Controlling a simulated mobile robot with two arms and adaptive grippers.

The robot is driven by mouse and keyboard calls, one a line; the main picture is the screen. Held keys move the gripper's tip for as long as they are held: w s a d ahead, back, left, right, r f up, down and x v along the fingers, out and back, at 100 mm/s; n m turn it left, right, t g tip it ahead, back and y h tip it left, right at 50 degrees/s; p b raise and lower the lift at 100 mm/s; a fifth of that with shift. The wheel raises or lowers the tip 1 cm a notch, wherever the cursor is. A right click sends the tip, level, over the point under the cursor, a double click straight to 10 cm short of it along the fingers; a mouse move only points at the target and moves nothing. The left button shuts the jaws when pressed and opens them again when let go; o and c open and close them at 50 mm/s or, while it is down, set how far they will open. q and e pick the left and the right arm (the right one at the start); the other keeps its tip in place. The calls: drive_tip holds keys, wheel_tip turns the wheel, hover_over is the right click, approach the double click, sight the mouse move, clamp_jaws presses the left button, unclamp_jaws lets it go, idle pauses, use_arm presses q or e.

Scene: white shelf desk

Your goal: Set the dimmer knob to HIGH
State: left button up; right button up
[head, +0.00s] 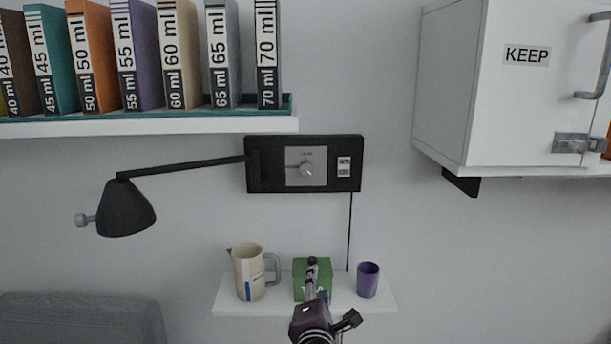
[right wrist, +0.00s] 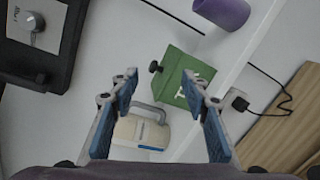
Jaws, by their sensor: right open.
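The dimmer knob (head: 307,169) is a small grey dial on a light square plate (head: 319,154), set in a black wall panel (head: 275,178). The dial's pointer direction is too small to tell for sure. The knob also shows at the upper left of the right wrist view (right wrist: 34,22). My right gripper (right wrist: 165,88) is open and empty, with two blue-padded fingers. In the head view it is at the bottom middle, below the panel and in front of the small shelf. My left gripper is not in view.
A black lamp (head: 126,209) reaches left from the panel. The small shelf (head: 225,300) holds a beige pitcher (head: 248,272), a green box (head: 313,268) and a purple cup (head: 368,280). A binder shelf (head: 150,127) and a white cabinet (head: 470,90) are higher up. A cord (head: 349,235) hangs below the panel.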

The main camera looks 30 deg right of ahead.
drive_tip(key=w+d+r+n+t+h, duration=0.1)
drive_tip(key=w+r+n+t+h, duration=0.25)
drive_tip(key=r, duration=0.65)
drive_tip(key=n, duration=0.7)
approach(306, 172)
drive_tip(key=shift+t+h, duration=0.35)
drive_tip(key=shift+t, duration=0.1)
drive_tip(key=x, duration=0.2)
drive_tip(key=p+x, duration=0.1)
drive_tip(key=x, duration=0.2)
drive_tip(key=f+p+x, duration=0.1)
drive_tip(key=x, duration=0.1)
drive_tip(key=shift+w+d+r, duration=0.2)
drive_tip(key=shift+w+d, duration=0.1)
drive_tip(key=shift+w, duration=0.05)
drive_tip(key=shift+w+d+r, duration=0.15)
drive_tip(key=shift+w+d, duration=0.2)
drive_tip(key=c, duration=1.1)
drive_tip(key=shift+c, duration=0.2)
